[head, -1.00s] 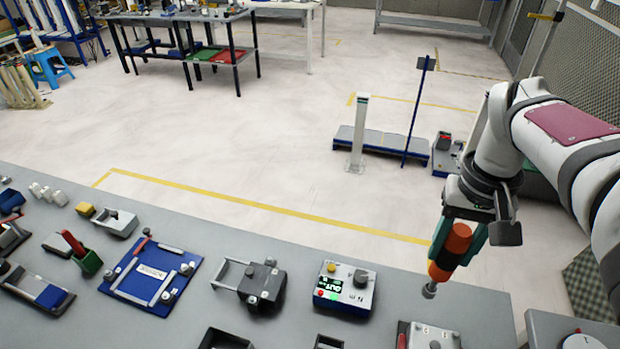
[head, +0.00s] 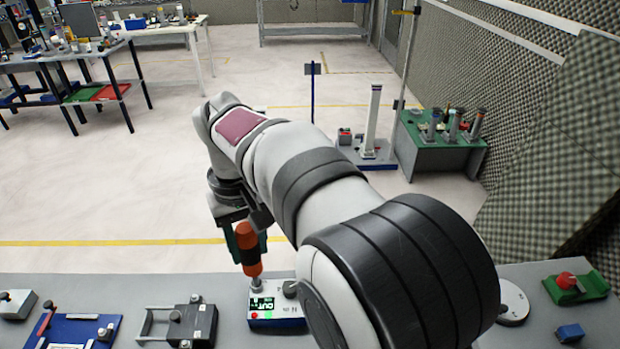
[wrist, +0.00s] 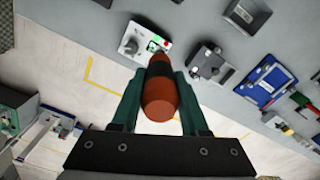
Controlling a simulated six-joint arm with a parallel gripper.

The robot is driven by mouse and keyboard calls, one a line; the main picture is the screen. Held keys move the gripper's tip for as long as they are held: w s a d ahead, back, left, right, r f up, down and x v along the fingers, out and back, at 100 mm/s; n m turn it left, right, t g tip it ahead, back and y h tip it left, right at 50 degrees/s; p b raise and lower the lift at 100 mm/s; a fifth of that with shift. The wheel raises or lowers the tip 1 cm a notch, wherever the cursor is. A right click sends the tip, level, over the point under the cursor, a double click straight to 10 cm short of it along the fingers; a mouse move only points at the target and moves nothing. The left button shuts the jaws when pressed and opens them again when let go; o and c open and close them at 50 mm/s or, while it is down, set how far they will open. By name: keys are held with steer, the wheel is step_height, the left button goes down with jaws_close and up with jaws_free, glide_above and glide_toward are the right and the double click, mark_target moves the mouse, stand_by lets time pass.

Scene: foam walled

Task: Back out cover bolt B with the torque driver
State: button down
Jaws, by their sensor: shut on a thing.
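The torque driver, with an orange and black handle (head: 248,262), hangs nearly upright from my gripper (head: 246,243), which is shut on it. In the wrist view the driver (wrist: 159,105) lies between the green fingers. Its tip is at or just above the back of a white-and-grey box with a green display (head: 264,304) reading "OUT"; I cannot tell whether they touch. The box also shows in the wrist view (wrist: 138,50), beyond the driver. I cannot make out a bolt marked B. My arm hides the bench right of the box.
Left of the box stand a dark grey block with a handle frame (head: 203,322) and a blue plate with grey bars (head: 58,333). At the right are a round white dial (head: 512,303), a green fixture with a red knob (head: 578,288) and a small blue block (head: 570,333).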

steer(key=s+a+f+n, duration=0.1)
steer(key=s+a+n, duration=0.1)
steer(key=a, duration=0.6)
steer(key=s+a+f+n, duration=0.2)
steer(key=s+a, duration=0.2)
steer(key=a, duration=0.3)
steer(key=shift+a+f, duration=0.25)
steer(key=shift+a, duration=0.1)
steer(key=shift+s, duration=0.1)
steer(key=shift+f, duration=3.5)
steer(key=shift+r, duration=0.4)
steer(key=shift+r, duration=2.5)
steer(key=shift+d, duration=0.15)
